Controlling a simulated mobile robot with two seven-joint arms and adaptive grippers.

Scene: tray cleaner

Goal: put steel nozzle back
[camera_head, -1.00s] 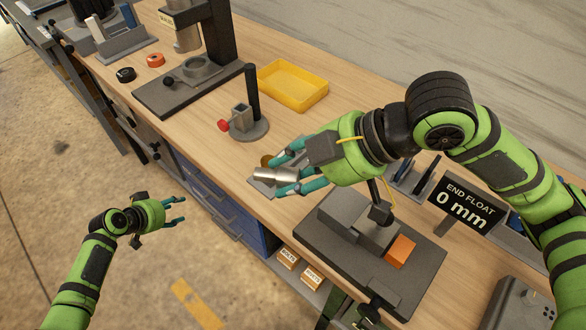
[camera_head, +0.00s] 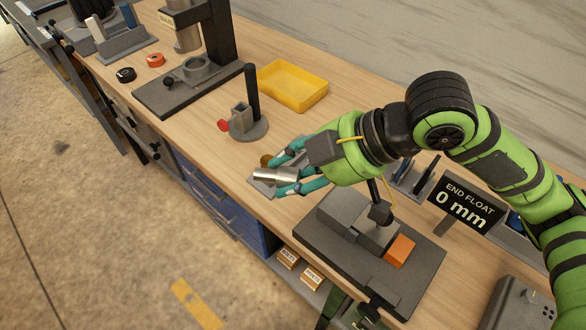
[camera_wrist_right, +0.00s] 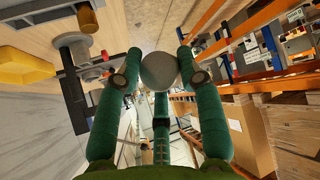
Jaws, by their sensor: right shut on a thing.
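The steel nozzle (camera_head: 274,176) is a shiny silver cylinder. My right gripper (camera_head: 284,172) is shut on it and holds it roughly level over a grey block or rack (camera_head: 264,186) near the bench's front edge. In the right wrist view the round grey end of the nozzle (camera_wrist_right: 159,71) sits between the teal fingertips of my right gripper (camera_wrist_right: 160,68). A brass-coloured round piece (camera_head: 266,160) stands just behind the nozzle on the grey rack. The fingers and nozzle hide part of the rack. My left gripper is out of view.
A grey stand with a black post and red knob (camera_head: 246,122) is left of the gripper. A yellow tray (camera_head: 293,86) lies behind. A dark fixture with an orange block (camera_head: 400,250) and an "END FLOAT 0 mm" sign (camera_head: 465,205) are at right.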

